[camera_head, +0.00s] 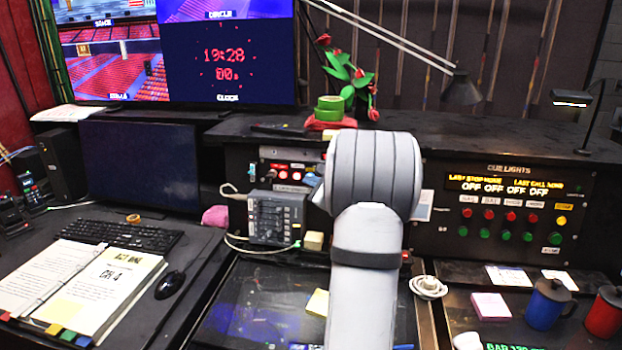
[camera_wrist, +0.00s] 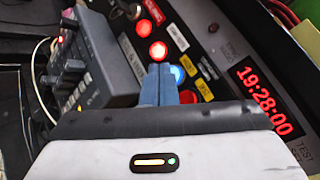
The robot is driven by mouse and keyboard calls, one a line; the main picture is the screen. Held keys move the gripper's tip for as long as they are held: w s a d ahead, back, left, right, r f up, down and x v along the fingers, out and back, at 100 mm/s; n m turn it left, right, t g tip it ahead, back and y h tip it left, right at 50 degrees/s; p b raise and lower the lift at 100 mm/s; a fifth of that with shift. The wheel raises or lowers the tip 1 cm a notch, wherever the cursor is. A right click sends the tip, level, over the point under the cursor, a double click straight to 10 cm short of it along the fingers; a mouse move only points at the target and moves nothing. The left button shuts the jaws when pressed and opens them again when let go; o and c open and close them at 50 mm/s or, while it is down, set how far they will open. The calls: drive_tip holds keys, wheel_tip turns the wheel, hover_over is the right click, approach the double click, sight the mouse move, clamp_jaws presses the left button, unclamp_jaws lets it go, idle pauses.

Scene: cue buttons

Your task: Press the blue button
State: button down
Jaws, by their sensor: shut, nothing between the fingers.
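The blue button (camera_wrist: 178,73) is lit on the panel in the wrist view, just right of my fingertips and partly hidden by them. My gripper (camera_wrist: 161,68) is shut and empty, its fingers pointing at the panel. I cannot tell whether the fingertips touch the panel or the button's edge. A lit red button (camera_wrist: 158,51) is just beyond the fingertips, with another red button (camera_wrist: 143,28) farther off. A dim red button (camera_wrist: 188,96) is to the right of the fingers.
A grey keypad box (camera_head: 275,218) stands left of the panel, close to my gripper; it also shows in the wrist view (camera_wrist: 85,60). A red digital clock (camera_wrist: 264,100) is to the right. A cue-lights panel (camera_head: 510,215) with red and green buttons is farther right.

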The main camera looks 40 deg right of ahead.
drive_tip(key=shift+w+d, duration=0.25)
drive_tip(key=shift+d, duration=0.05)
idle(0.5)
drive_tip(key=shift+a+f+b, duration=0.1)
drive_tip(key=shift+b, duration=0.2)
drive_tip(key=shift+s+a+b, duration=0.5)
drive_tip(key=shift+b, duration=0.05)
drive_tip(key=shift+s+a+r+b, duration=0.25)
drive_tip(key=shift+s+a+b, duration=0.4)
drive_tip(key=shift+s+a, duration=0.25)
drive_tip(key=shift+s+a+r+b, duration=0.25)
drive_tip(key=shift+s+a+b, duration=0.45)
drive_tip(key=shift+a, duration=0.3)
